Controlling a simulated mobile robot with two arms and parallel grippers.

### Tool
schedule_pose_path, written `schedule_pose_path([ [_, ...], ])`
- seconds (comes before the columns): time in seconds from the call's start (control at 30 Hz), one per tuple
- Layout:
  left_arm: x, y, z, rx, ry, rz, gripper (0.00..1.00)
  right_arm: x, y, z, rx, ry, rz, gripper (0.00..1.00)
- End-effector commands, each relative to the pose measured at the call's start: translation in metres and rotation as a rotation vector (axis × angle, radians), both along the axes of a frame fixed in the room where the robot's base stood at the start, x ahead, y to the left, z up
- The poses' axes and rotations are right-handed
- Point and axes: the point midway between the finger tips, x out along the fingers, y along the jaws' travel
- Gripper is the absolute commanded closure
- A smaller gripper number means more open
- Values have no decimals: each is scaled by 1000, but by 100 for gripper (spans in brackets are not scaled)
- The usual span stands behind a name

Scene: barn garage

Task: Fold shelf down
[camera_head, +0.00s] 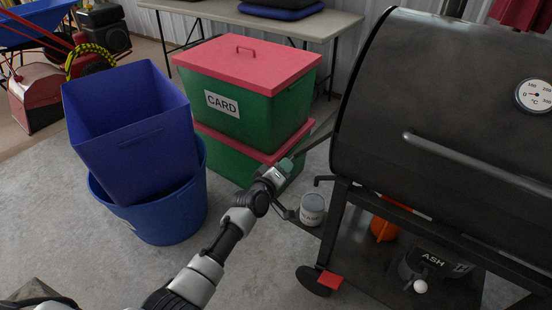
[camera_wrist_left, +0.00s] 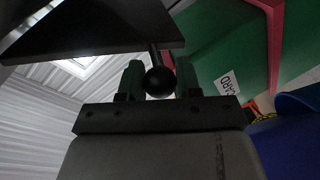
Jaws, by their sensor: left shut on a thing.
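The black barrel grill (camera_head: 440,110) stands at the right of the head view. A dark side shelf (camera_head: 317,143) shows as a thin edge at its left side, tilted up toward the grill. In the left wrist view the shelf (camera_wrist_left: 95,28) is a flat black panel above my fingers. My left gripper (camera_head: 284,166) is at the shelf's lower left end. In the wrist view its two fingers (camera_wrist_left: 160,85) are around a round black knob (camera_wrist_left: 160,82) on a short stem below the panel. My right gripper is not in view.
Green CARD boxes with red lids (camera_head: 255,105) stand close behind my left gripper. Blue bins (camera_head: 140,150) are stacked at left. A small grey can (camera_head: 312,209) sits low beside the grill's leg, near a wheel (camera_head: 312,281). Concrete floor is clear in the front middle.

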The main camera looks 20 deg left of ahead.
Motion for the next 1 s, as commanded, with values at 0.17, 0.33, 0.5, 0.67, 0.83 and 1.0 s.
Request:
schedule_pose_path([
  [0.17,-11,-26,-26,-159,73,-5,100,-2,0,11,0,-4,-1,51],
  [0.33,-20,-51,-37,-304,125,-5,100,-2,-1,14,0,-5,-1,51],
  [0.5,-29,-73,-44,-427,171,-4,100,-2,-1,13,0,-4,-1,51],
  [0.67,-35,-90,-46,-516,203,-5,100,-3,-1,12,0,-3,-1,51],
  [0.83,-39,-102,-47,-579,225,-5,100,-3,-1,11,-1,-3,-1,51],
  [1.0,-42,-108,-48,-611,237,-5,100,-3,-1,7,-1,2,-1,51],
])
